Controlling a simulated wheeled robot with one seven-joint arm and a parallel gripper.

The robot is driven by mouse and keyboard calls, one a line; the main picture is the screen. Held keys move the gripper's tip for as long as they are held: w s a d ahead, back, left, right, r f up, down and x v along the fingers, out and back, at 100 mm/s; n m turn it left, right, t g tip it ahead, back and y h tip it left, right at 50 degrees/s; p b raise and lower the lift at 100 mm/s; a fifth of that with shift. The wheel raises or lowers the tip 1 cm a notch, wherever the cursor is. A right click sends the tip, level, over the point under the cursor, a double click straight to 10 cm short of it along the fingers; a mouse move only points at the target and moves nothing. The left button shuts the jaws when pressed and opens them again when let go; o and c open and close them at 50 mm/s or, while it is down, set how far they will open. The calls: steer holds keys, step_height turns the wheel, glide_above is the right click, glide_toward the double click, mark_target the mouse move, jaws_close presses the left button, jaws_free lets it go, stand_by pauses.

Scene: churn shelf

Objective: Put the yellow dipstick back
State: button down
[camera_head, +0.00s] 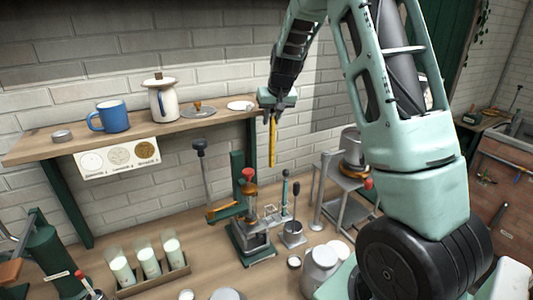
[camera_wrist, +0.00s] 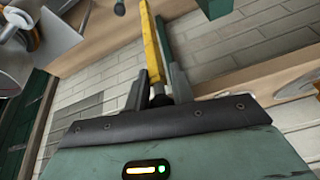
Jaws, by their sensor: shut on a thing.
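The yellow dipstick (camera_head: 272,143) hangs below my gripper (camera_head: 272,112) in the head view, roughly upright, in the air in front of the brick wall. My gripper is shut on its upper end. In the wrist view the yellow dipstick (camera_wrist: 151,45) runs up from between the dark fingers of my gripper (camera_wrist: 163,92). Its far end reaches the top edge of that view. The place where the dipstick belongs cannot be made out for sure.
A wooden shelf (camera_head: 200,129) holds a blue mug (camera_head: 110,116), a white pot (camera_head: 161,102) and a lid (camera_head: 198,110). Below stand a green press (camera_head: 250,232), a rack of glasses (camera_head: 152,280), metal cans (camera_head: 320,268) and a small metal stand (camera_head: 350,180).

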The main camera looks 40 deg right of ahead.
mark_target(270, 156)
steer(key=shift+w, duration=0.25)
steer(key=shift+w+f, duration=0.1)
steer(key=shift+f, duration=0.55)
step_height(270, 156, down, 13)
steer(key=b, duration=0.5)
step_height(270, 156, down, 12)
steer(key=b, duration=1)
steer(key=c, duration=1.1)
jaws_free()
